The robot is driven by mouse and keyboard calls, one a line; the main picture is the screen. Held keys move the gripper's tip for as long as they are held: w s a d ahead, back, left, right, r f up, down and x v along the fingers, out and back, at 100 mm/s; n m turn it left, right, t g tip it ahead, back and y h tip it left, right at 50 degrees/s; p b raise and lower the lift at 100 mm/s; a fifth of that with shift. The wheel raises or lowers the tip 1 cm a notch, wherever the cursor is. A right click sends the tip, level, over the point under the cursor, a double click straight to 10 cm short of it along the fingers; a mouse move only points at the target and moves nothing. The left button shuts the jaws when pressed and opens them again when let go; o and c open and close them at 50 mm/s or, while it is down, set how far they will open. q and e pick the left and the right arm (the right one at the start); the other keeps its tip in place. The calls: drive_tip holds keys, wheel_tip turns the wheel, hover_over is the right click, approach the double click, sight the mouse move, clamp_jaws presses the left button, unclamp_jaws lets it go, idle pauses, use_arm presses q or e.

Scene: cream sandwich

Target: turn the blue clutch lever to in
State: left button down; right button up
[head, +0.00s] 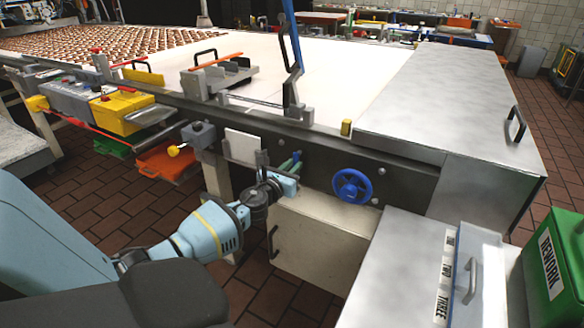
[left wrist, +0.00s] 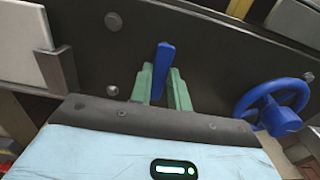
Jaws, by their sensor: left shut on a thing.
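The blue clutch lever (left wrist: 164,62) is a short blue bar on the machine's dark side panel. In the left wrist view it rises between the green fingers of my left gripper (left wrist: 161,86), which is shut on it. In the head view my left gripper (head: 292,162) is at the panel, left of the blue handwheel, and its fingers largely hide the lever. I cannot read any in or out marking by the lever. My right gripper is not in view.
A blue handwheel (head: 352,186) sits on the panel just right of my left gripper. A white plate (head: 241,147) is to its left. A beige cabinet (head: 318,240) stands below. A metal counter (head: 400,262) and a green REWORK bin (head: 556,262) are at the right.

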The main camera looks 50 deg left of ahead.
use_arm(q)
drive_tip(key=shift+n, duration=0.4)
drive_tip(key=n, duration=0.2)
drive_tip(key=d+n, duration=0.1)
drive_tip(key=n, duration=0.1)
drive_tip(key=shift+w+r+n, duration=0.15)
drive_tip(key=shift+n, duration=0.15)
drive_tip(key=n, duration=0.4)
drive_tip(key=shift+w+d+r+n+p, duration=0.15)
drive_tip(key=shift+d+r+n+p, duration=0.2)
drive_tip(key=shift+d+n, duration=0.05)
drive_tip(key=shift+r+n, duration=0.1)
drive_tip(key=shift+n, duration=0.7)
drive_tip(key=shift+d, duration=0.1)
drive_tip(key=c, duration=1.3)
unclamp_jaws()
